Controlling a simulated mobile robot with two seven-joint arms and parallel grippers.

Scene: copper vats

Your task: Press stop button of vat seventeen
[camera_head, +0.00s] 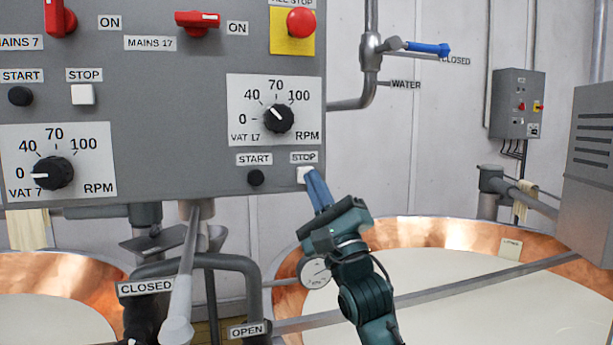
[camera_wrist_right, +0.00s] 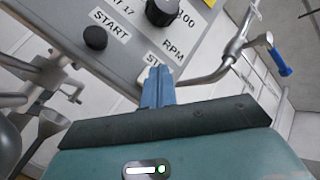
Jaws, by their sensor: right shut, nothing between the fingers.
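The white stop button (camera_head: 303,175) of vat 17 sits at the lower right corner of the grey control panel, under its STOP label. My right gripper (camera_head: 312,174) is shut and empty, with its blue fingertips at the right side of this button. In the right wrist view the blue fingers (camera_wrist_right: 157,75) overlap the STOP label and hide most of the button (camera_wrist_right: 143,75). The fingertips look very close to it or touching; I cannot tell which. I do not make out my left gripper.
A red all-stop button (camera_head: 301,22) is higher up. A pipe valve (camera_head: 372,50) stands right of the panel; a copper vat (camera_head: 420,232) is below.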

